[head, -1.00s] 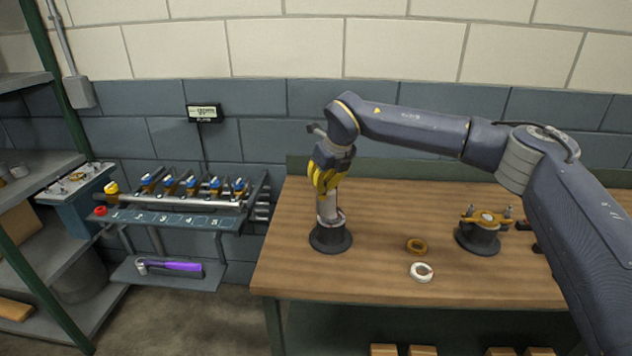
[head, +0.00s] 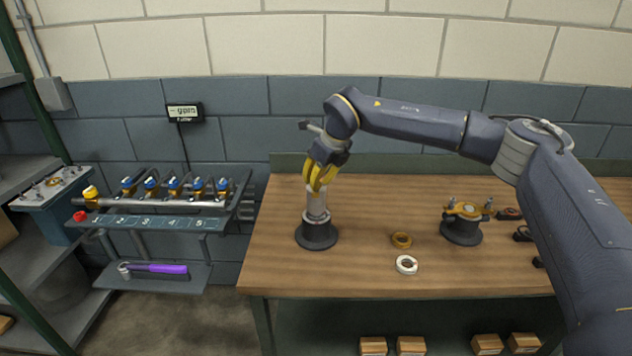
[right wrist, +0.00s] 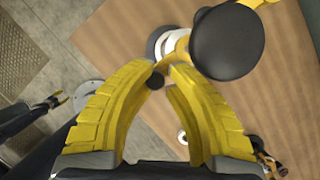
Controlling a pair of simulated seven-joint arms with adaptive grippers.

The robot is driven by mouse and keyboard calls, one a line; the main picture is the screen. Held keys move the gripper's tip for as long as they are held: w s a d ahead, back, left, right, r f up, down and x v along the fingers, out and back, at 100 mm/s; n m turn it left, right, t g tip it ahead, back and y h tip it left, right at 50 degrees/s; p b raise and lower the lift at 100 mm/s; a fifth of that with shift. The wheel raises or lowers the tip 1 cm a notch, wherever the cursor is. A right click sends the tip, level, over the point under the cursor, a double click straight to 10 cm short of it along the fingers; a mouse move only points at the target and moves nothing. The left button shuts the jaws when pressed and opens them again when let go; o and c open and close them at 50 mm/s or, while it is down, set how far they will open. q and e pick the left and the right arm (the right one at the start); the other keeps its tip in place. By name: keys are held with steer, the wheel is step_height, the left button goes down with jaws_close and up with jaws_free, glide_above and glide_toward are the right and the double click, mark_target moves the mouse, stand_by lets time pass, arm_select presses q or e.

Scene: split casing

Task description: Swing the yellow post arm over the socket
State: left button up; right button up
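A pale upright post (head: 317,203) stands on a round dark base at the bench's left. My right gripper (head: 319,186) is at its top, yellow fingers pointing down. In the right wrist view, the fingertips (right wrist: 168,68) are close together with a narrow gap. A small black knob (right wrist: 155,81) shows between them; whether they grip it is unclear. A large black disc (right wrist: 228,42) beside the right fingertip covers part of a yellow piece (right wrist: 182,43), possibly the post arm. A dark-based fixture with a brass-yellow top (head: 463,224) stands farther right. I cannot make out the socket.
A brass ring (head: 401,240) and a white ring (head: 406,265) lie on the wooden bench (head: 350,270) between post and fixture. My right forearm spans above the bench's right side. A valve rack (head: 150,220) is on the left wall.

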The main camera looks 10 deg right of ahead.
steer(key=o, duration=0.6)
steer(key=shift+s, duration=0.1)
steer(key=v, duration=1.2)
steer(key=shift+a, duration=0.1)
